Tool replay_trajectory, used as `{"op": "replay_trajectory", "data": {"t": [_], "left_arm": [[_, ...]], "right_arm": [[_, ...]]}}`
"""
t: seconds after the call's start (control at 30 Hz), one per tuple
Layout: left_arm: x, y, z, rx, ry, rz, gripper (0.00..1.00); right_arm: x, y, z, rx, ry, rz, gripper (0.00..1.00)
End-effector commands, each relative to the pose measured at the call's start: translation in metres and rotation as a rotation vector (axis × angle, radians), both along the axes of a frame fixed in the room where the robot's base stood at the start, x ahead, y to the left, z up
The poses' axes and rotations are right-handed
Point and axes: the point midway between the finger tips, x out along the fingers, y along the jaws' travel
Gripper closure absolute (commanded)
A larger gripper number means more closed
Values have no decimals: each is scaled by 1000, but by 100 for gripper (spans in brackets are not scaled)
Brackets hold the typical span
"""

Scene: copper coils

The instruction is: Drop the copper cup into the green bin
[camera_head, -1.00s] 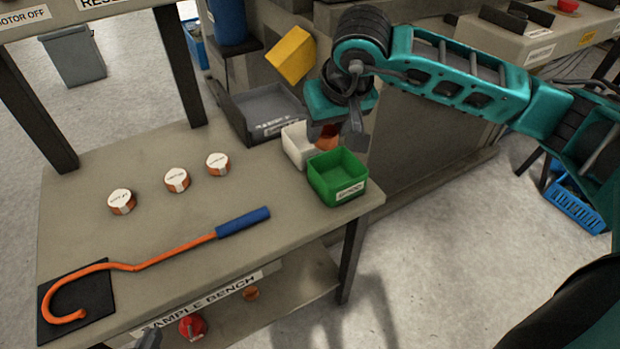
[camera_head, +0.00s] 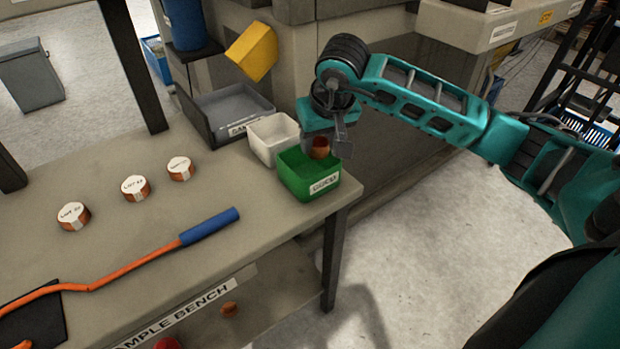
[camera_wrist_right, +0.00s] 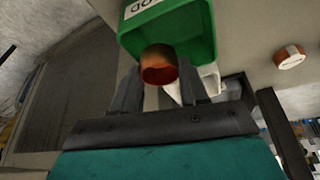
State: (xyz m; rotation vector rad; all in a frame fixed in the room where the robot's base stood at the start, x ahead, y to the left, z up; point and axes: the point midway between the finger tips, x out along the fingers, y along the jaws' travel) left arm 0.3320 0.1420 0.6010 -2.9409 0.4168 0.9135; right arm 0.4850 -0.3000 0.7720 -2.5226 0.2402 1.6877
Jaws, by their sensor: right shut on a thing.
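The copper cup (camera_head: 320,148) is in my right gripper (camera_head: 325,140), above the green bin (camera_head: 310,185) at the bench's right corner in the head view. In the right wrist view the cup (camera_wrist_right: 158,66) shows its open mouth, between the two dark fingers of the gripper (camera_wrist_right: 160,85). The green bin (camera_wrist_right: 190,25) lies behind the cup there. The gripper is shut on the cup. The head view does not clearly show how far the cup is above the bin floor. My left gripper is not in view.
A white bin (camera_head: 268,140) stands directly beside the green bin, with a grey tray (camera_head: 225,112) behind it. Several labelled copper coils (camera_head: 136,188) and an orange hook with a blue handle (camera_head: 208,227) lie on the bench (camera_head: 110,255). A yellow bin (camera_head: 254,52) is at the back.

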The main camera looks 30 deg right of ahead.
Motion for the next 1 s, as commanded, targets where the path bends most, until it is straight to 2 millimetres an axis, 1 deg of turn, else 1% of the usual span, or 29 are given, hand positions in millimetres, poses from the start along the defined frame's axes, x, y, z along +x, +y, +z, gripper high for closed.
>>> {"op": "replay_trajectory", "data": {"t": [0.03,0.07,0.3,0.33,0.63,0.87,1.0], "left_arm": [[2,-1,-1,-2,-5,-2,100],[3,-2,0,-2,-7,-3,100],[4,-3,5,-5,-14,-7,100],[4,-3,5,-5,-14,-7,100],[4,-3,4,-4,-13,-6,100],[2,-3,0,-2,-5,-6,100],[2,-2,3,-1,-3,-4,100]], "right_arm": [[0,0,-5,1,0,0,85],[0,0,-6,1,0,0,85],[0,0,-5,0,-1,0,85],[0,0,-5,0,-1,0,55],[0,0,-5,0,-1,0,27],[0,0,-5,0,-1,0,27],[-3,0,5,-1,-4,0,27]]}}
